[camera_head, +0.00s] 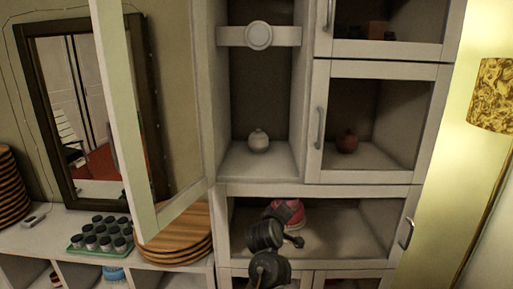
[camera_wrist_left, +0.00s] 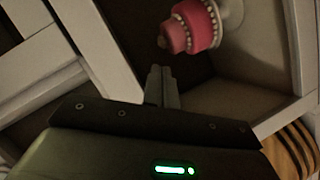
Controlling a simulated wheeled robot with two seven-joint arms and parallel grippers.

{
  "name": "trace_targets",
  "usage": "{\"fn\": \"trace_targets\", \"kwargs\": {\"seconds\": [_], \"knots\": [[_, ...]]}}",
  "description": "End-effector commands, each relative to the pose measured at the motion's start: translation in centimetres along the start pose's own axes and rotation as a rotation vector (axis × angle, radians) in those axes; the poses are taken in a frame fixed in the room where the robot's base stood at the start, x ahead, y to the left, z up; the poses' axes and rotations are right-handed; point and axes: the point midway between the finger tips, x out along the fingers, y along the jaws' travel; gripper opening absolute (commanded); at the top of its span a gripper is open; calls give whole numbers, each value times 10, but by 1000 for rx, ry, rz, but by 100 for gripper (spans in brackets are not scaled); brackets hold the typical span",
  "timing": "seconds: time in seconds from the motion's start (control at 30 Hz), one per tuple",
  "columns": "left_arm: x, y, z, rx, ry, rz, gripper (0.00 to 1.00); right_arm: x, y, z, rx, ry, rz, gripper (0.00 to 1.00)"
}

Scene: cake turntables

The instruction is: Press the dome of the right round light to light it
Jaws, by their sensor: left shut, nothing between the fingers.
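One round light (camera_head: 258,35), a pale dome with a ring, sits on a horizontal white rail across the upper open compartment of the cabinet. No second round light shows. In the left wrist view, my left gripper (camera_wrist_left: 162,78) has its two grey fingers together and empty. A pink tiered cake (camera_wrist_left: 192,27) with pearl-like beads is above and right of the fingertips, apart from them in the picture. In the head view, dark arm links partly cover a pink thing on the lower shelf; the fingertips are not clear. The light is out of the wrist view. My right gripper is not seen.
A pale round pot (camera_head: 258,141) stands below the light, with open space between. An open door (camera_head: 140,120) stands at the left. Round wooden boards (camera_head: 178,240) and a green tray of dark-capped jars (camera_head: 75,250) lie on the left counter.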

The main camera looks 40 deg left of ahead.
Motion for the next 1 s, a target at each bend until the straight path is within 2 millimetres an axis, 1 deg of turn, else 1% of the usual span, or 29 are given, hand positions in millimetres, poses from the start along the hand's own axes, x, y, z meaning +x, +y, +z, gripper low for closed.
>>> {"fn": "trace_targets", "kwargs": {"seconds": [0.03,0.07,0.1,0.17,0.2,0.27,0.3,0.33,0.37,0.4,0.47,0.5,0.57,0.6,0.63,0.7,0.8,0.9,1.0], "knots": [[-15,41,-40,-120,51,58,0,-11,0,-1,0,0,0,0],[-21,59,-60,-199,80,88,0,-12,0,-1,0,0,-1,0],[-27,80,-84,-306,116,125,0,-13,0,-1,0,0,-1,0],[-32,108,-117,-463,167,175,0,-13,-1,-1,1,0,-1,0],[-35,126,-139,-573,200,208,0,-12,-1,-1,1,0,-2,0],[-40,153,-170,-741,244,257,0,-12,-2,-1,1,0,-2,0],[-45,171,-191,-856,269,289,0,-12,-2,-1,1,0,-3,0],[-50,184,-206,-945,284,313,0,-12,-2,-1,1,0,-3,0],[-55,197,-221,-1033,296,337,0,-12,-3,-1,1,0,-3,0],[-63,214,-238,-1152,308,366,0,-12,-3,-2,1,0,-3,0],[-78,239,-264,-1328,318,408,0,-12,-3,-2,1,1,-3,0],[-89,255,-278,-1439,317,432,0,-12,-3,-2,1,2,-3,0],[-106,277,-296,-1597,307,460,0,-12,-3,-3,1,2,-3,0],[-118,290,-306,-1692,296,475,0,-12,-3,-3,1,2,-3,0],[-127,300,-313,-1758,286,484,0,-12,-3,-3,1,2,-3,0],[-146,320,-325,-1893,260,497,0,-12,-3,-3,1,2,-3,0],[-171,342,-336,-2039,222,505,0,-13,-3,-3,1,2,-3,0],[-189,356,-342,-2130,193,506,0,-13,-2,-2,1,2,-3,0],[-198,363,-345,-2179,178,502,0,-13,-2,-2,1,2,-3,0]]}}
